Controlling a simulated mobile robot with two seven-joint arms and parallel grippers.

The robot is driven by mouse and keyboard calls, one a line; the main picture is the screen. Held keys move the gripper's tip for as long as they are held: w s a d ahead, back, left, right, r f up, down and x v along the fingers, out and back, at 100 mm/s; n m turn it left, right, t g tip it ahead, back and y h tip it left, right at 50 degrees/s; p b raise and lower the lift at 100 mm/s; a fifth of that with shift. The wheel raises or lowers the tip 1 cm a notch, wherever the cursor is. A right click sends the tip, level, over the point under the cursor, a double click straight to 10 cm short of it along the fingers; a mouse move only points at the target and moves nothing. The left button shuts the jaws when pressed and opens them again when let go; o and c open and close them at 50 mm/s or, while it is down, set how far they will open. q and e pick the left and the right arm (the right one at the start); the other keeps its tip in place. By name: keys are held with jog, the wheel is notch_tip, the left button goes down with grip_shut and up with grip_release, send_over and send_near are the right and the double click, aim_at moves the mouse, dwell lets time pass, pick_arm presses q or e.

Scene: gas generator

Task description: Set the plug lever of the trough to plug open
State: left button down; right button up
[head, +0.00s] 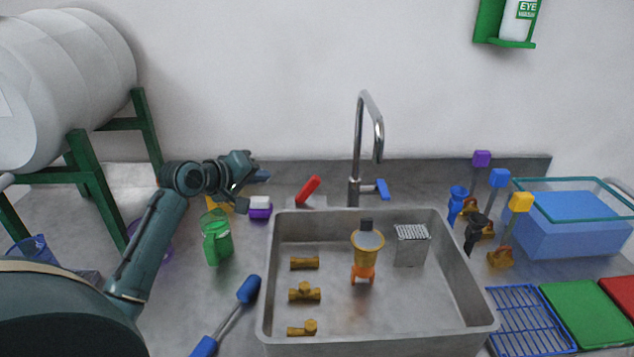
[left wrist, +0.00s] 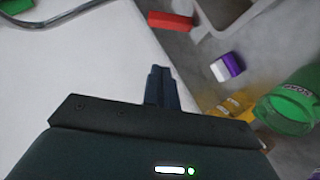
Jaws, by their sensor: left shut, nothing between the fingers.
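The trough (head: 283,240) is a grey metal sink set in the counter. A red lever (head: 307,190) stands tilted, its top to the right, on a small base behind the trough's back-left corner; I take it for the plug lever. The lever's red handle also shows at the top of the left wrist view (left wrist: 170,21). My left gripper (head: 263,176) is shut and empty, left of the red lever and apart from it. Its closed fingers show in the left wrist view (left wrist: 160,72), below the red handle. My right gripper is not in view.
A tap (head: 357,150) with a blue handle (head: 382,188) stands right of the red lever. The trough holds brass fittings, a funnel-like piece and a grater-like block. The wall is close behind.

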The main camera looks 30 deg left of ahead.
pick_arm(q)
jog(key=n, duration=0.1)
send_over(308, 190)
jog(key=s+a, duration=0.3)
jog(key=a, duration=0.1)
notch_tip(308, 190, down, 3)
jog(key=shift+w+d+f+p, duration=0.5)
jog(key=shift+d+f+p, duration=0.2)
jog(key=shift+f+p, duration=0.1)
jog(key=shift+w+d+f, duration=0.3)
jog(key=shift+d+f, duration=0.1)
jog(key=shift+d, duration=0.1)
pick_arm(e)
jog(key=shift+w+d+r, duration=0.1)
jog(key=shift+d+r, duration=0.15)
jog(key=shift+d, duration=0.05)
pick_arm(q)
jog(key=shift+f, duration=0.1)
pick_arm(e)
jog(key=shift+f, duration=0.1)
